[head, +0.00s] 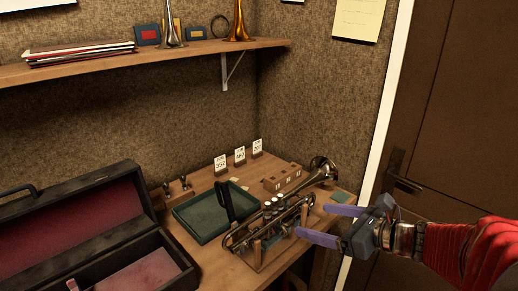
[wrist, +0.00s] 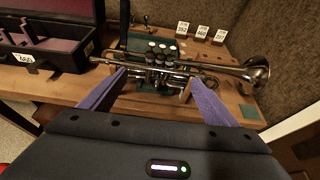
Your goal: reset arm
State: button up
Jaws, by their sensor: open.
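My gripper (head: 330,224) is at the right in the head view, in front of the workbench. Its two purple fingers are spread apart with nothing between them. In the wrist view the open fingers of my gripper (wrist: 158,88) point toward a silver trumpet (wrist: 165,68), which lies beyond the fingertips. In the head view the trumpet (head: 272,219) rests on a wooden stand (head: 258,256) on the bench, with its bell toward the back right. My red-sleeved arm comes in from the right edge.
A dark green tray (head: 193,231) and an open, red-lined case (head: 80,222) lie left of the trumpet. Numbered cards (head: 239,156) and a wooden block (head: 283,176) stand behind. A shelf (head: 130,63) hangs above. A brown door (head: 450,120) is at the right.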

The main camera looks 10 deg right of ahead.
jog(key=s+a+f+n+g+h, duration=0.25)
jog(key=s+f+n+g, duration=0.5)
jog(key=s+n, duration=0.6)
jog(key=s+a+r+n+t+h, duration=0.2)
jog(key=a+r+n+h, duration=0.2)
jog(key=n, duration=1.1)
notch_tip(320, 180, up, 3)
jog(key=shift+a+f+h, duration=0.2)
jog(key=shift+a+h, duration=0.1)
jog(key=shift+h, duration=0.35)
jog(key=shift+s, duration=0.1)
jog(key=shift+c, duration=0.3)
